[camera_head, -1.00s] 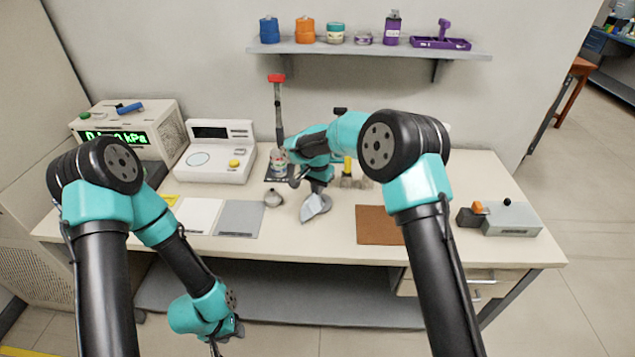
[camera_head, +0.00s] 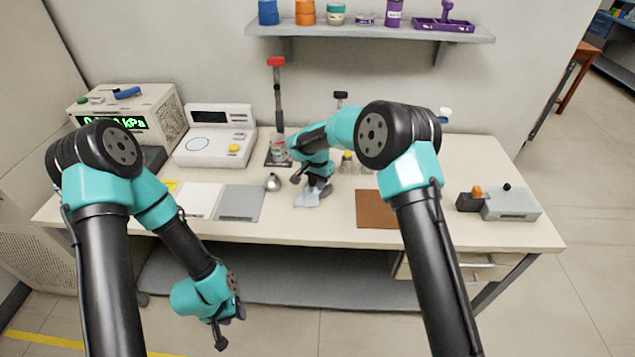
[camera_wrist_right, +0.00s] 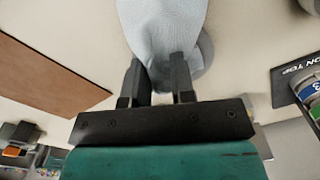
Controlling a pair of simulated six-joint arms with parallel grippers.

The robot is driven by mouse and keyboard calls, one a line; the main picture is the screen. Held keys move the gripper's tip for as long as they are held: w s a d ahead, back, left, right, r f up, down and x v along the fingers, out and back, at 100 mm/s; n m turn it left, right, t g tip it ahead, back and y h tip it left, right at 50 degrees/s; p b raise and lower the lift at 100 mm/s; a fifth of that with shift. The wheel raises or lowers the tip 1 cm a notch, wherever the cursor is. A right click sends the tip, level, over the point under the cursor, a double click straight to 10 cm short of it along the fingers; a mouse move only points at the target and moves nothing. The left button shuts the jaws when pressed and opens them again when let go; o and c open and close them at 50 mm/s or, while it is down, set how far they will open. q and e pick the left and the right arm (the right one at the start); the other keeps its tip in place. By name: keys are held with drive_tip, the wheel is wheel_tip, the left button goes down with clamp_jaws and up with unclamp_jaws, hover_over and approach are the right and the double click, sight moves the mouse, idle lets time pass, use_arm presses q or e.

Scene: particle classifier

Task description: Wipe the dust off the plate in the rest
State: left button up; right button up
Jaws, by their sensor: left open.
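My right gripper (camera_head: 318,183) is shut on a pale grey-blue cloth (camera_head: 306,199) low over the middle of the table. In the right wrist view, the cloth (camera_wrist_right: 165,30) hangs between the two fingers of my right gripper (camera_wrist_right: 158,85). A round grey thing (camera_wrist_right: 205,52) shows partly behind the cloth there; it may be the plate or its rest, but the cloth hides most of it. I cannot tell whether the cloth touches it. My left gripper (camera_head: 229,334) is open and empty, low in front of the table.
A small metal vessel (camera_head: 273,182) stands just left of the cloth, before a stand with a red top (camera_head: 276,62). A brown mat (camera_head: 376,210) lies to the right. Grey (camera_head: 241,204) and white (camera_head: 199,200) sheets lie left. Small bottles (camera_head: 347,163) stand behind my right arm.

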drive_tip(key=o, duration=1.1)
drive_tip(key=shift+f, duration=0.15)
drive_tip(key=shift+f, duration=1.05)
drive_tip(key=shift+c, duration=0.4)
drive_tip(key=shift+s+f, duration=0.1)
clamp_jaws()
drive_tip(key=shift+r, duration=0.25)
drive_tip(key=shift+r, duration=0.3)
